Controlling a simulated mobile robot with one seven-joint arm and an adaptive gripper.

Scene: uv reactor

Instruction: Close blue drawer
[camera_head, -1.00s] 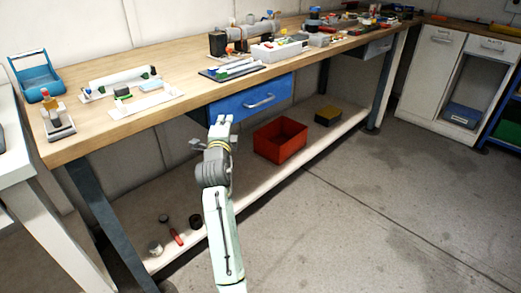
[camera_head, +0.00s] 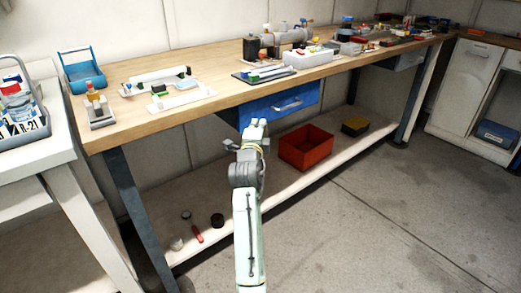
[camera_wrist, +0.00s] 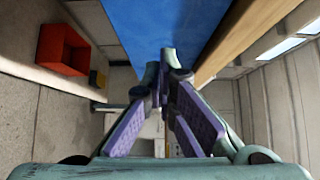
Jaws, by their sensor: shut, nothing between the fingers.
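The blue drawer (camera_head: 272,110) hangs under the front edge of the wooden workbench, with a pale bar handle (camera_head: 288,104) on its front. How far it stands out is hard to tell. My gripper (camera_head: 256,124) is in front of the drawer's lower left part, left of the handle, and hides some of the front. In the wrist view the blue drawer front (camera_wrist: 145,22) fills the top middle, just beyond the fingers. My gripper (camera_wrist: 173,66) is shut and empty there, its fingertips together and overlapping the blue surface. Whether they touch it cannot be told.
The workbench top (camera_head: 225,92) holds trays and parts above the drawer. A red bin (camera_head: 306,149) and a yellow-topped dark box (camera_head: 355,126) stand on the lower shelf (camera_head: 228,222). A bench leg (camera_head: 140,217) is at the left. The floor (camera_head: 390,225) at the right is clear.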

